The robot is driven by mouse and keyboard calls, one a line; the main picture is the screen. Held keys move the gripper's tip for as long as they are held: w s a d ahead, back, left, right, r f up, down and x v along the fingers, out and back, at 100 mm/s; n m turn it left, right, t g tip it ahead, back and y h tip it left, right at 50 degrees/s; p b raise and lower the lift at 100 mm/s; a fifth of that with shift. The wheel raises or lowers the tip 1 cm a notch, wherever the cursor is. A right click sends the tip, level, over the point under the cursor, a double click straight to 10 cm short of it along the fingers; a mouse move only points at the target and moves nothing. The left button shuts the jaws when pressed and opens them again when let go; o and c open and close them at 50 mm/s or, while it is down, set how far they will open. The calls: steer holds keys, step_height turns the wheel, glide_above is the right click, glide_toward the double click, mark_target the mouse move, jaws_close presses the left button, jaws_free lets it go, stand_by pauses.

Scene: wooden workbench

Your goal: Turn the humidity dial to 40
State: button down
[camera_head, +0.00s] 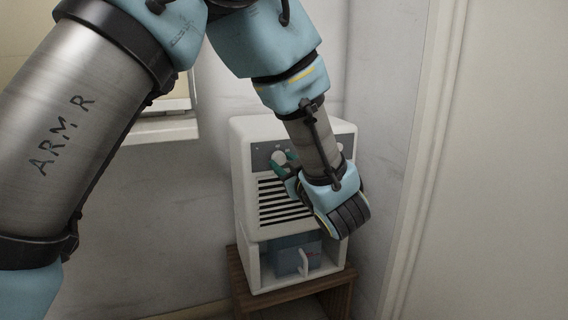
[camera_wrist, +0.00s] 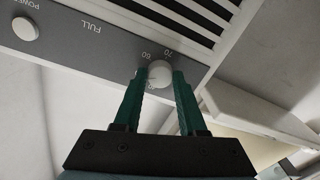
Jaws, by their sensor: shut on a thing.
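The humidity dial (camera_wrist: 160,74) is a small round white knob on the grey control panel of a white appliance (camera_head: 242,190). In the wrist view the marks 60 and 70 show beside the dial, and another number under it is partly hidden. I cannot clearly read which mark the dial points to. My gripper (camera_wrist: 158,78) has its two green fingers on either side of the dial, shut on it. In the head view the dial (camera_head: 278,157) shows at the panel's left, with the green fingertips (camera_head: 283,166) against it.
A round POWER button (camera_wrist: 25,28) and a FULL label (camera_wrist: 92,27) are on the same panel. Black vent slats (camera_head: 275,205) lie below it. A blue-grey tank (camera_head: 290,262) sits in the lower opening. The appliance stands on a wooden stand (camera_head: 240,290), near a wall and door frame.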

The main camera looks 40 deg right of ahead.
steer(key=shift+n+b, duration=0.3)
steer(key=shift+f+n+b, duration=0.15)
steer(key=shift+n+b, duration=0.65)
steer(key=shift+b, duration=0.1)
steer(key=n+b, duration=0.4)
steer(key=shift+b, duration=0.3)
steer(key=n+b, duration=0.4)
steer(key=shift+g, duration=0.4)
steer(key=shift+n+b, duration=0.7)
steer(key=shift+b, duration=0.1)
steer(key=shift+r, duration=0.2)
steer(key=shift+c, duration=2.4)
jaws_free()
